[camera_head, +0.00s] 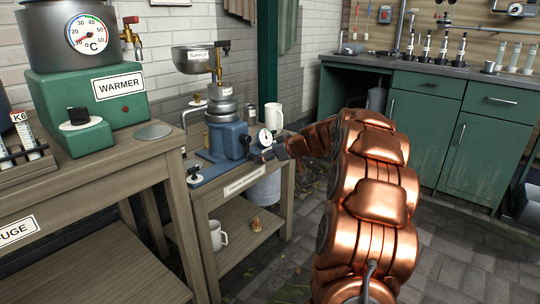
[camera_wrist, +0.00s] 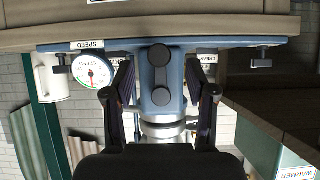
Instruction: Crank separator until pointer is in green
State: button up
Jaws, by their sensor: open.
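The separator (camera_head: 228,138) has a blue base, a silver bowl and a hopper (camera_head: 192,60) marked SUPPLY, and stands on a small wooden table. Its round speed gauge (camera_head: 265,137) has a white face. In the wrist view, where the scene is upside down, the gauge (camera_wrist: 92,71) shows a coloured arc; I cannot tell exactly where the pointer stands. Two dark round knobs, apparently the crank (camera_wrist: 160,97), show on the blue housing between my fingers. My gripper (camera_wrist: 160,80) is open in front of them; contact cannot be judged. In the head view my gripper (camera_head: 268,154) is small and partly blended with the separator.
A green warmer (camera_head: 90,105) with a dial stands on the wooden bench at left. A white mug (camera_head: 273,117) stands behind the gauge. Another mug (camera_head: 218,236) is on the lower shelf. Green cabinets (camera_head: 430,125) line the back right. Paved floor is clear at right.

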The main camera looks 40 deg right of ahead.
jog(key=shift+p+x, duration=0.65)
jog(key=shift+x, duration=1.25)
jog(key=shift+w+a+f+b, duration=0.1)
jog(key=shift+w+f+b, duration=0.15)
jog(key=shift+b, duration=0.4)
jog(key=shift+c, duration=0.4)
grip_shut()
